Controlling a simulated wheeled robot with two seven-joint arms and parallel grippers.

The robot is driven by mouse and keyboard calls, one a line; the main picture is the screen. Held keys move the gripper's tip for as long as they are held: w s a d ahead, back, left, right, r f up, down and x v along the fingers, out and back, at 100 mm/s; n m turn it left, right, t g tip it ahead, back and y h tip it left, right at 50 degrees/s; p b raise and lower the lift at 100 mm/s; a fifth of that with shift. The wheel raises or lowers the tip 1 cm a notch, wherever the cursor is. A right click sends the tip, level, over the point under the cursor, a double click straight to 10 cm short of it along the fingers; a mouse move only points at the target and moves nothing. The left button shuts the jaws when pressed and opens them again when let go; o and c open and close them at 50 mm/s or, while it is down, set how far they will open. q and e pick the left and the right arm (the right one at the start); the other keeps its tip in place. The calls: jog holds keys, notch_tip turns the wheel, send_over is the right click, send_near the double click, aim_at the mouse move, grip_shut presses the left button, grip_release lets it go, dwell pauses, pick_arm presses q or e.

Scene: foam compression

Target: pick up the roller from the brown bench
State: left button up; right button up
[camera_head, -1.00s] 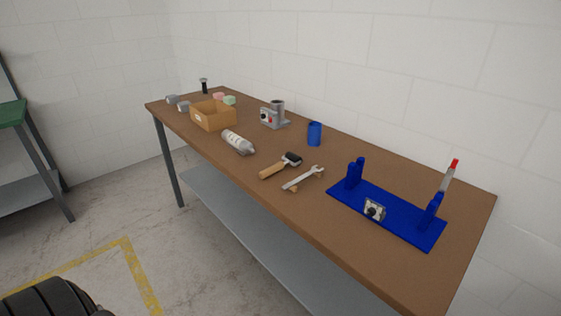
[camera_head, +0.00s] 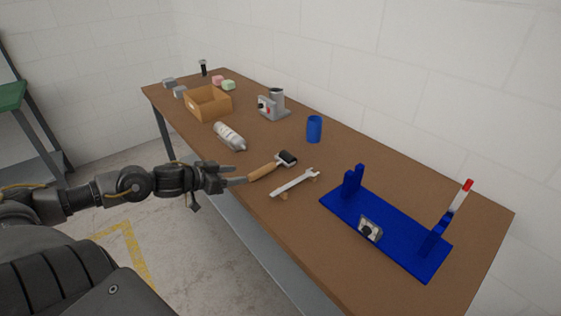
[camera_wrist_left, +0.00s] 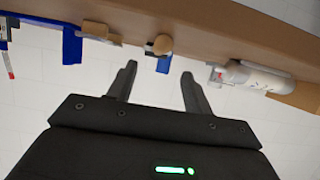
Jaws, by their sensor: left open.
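The roller (camera_head: 263,171) lies on the brown bench (camera_head: 330,265), its wooden handle pointing toward the near edge and its black head farther in. My left gripper (camera_head: 236,176) is at the near bench edge, its fingers pointing at the handle's end; I cannot tell the exact gap. In the left wrist view the gripper (camera_wrist_left: 160,70) is open and empty between its fingers. The round wooden end of the roller's handle (camera_wrist_left: 162,44) shows beyond and between the fingertips there. The roller's black head is not clear in that view. My right gripper is not in view.
A blue cup (camera_head: 314,129) and a grey device (camera_head: 272,105) stand behind. A blue fixture (camera_head: 385,235) is at right, a cardboard box (camera_head: 208,104) at left.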

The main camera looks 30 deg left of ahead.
aim_at(257, 171)
pick_arm(q)
jog(key=shift+w+d+f, duration=0.1)
jog(key=shift+w, duration=0.2)
jog(key=x, duration=0.3)
jog(key=shift+b, duration=0.35)
jog(key=shift+x, duration=0.75)
jog(key=shift+w, duration=0.1)
jog(key=shift+w+d, duration=0.1)
jog(key=shift+w, duration=0.2)
jog(key=p+x, duration=0.1)
jog(key=x, duration=0.2)
jog(key=shift+w+f, duration=0.15)
jog(key=shift+w+d+f, duration=0.15)
jog(key=shift+w+f, duration=0.15)
jog(key=shift+w, duration=0.15)
jog(key=shift+c, duration=0.4)
